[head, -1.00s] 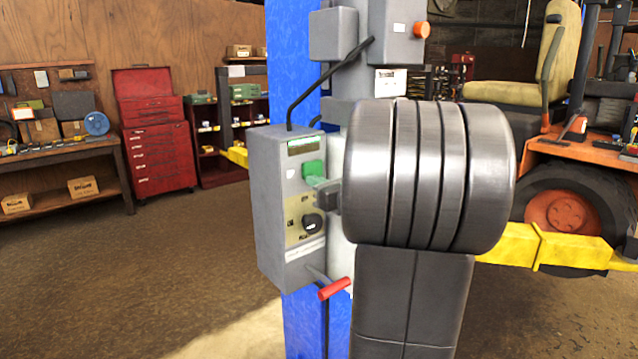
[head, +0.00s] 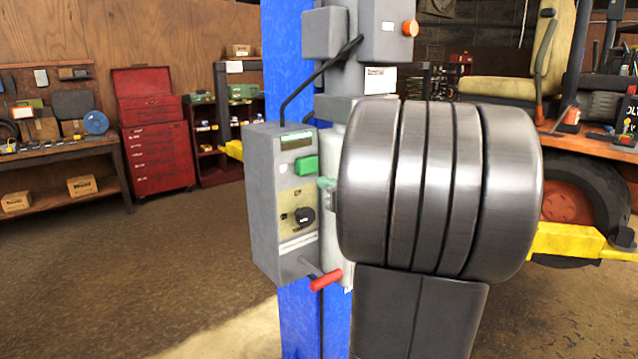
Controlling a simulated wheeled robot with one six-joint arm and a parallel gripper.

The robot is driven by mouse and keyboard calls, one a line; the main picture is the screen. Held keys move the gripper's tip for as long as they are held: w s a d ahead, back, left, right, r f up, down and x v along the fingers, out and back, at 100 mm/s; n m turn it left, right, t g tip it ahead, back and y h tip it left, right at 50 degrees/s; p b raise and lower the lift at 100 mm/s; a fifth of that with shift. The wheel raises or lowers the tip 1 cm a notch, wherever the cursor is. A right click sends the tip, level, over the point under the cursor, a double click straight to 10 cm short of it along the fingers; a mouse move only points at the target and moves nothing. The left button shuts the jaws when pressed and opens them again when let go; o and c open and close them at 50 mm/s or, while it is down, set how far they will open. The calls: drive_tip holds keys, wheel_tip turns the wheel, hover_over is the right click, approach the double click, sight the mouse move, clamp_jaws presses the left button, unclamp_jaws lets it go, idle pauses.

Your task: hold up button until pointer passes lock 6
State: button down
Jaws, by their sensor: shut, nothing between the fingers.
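The grey control box (head: 262,205) is on the side of the blue lift post (head: 290,70). Its green button (head: 305,166) sits below a small dark display (head: 297,140), and a black knob (head: 304,216) is lower on the panel. My gripper (head: 326,183) shows only as a small greenish tip at the panel's right edge, beside and a little below the green button. It looks shut and empty, with a gap to the button. My big grey arm joint hides most of the gripper. I cannot make out a pointer or lock numbers.
A red-handled lever (head: 326,280) sticks out below the box. A grey housing with an orange knob (head: 410,28) is above. An orange vehicle (head: 590,150) with a yellow lift arm (head: 565,240) stands at the right. The floor at the left is clear.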

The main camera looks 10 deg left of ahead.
drive_tip(key=b+v, duration=0.1)
drive_tip(key=v, duration=0.5)
drive_tip(key=shift+s+d, duration=0.2)
drive_tip(key=shift+d, duration=0.15)
drive_tip(key=shift+f, duration=0.1)
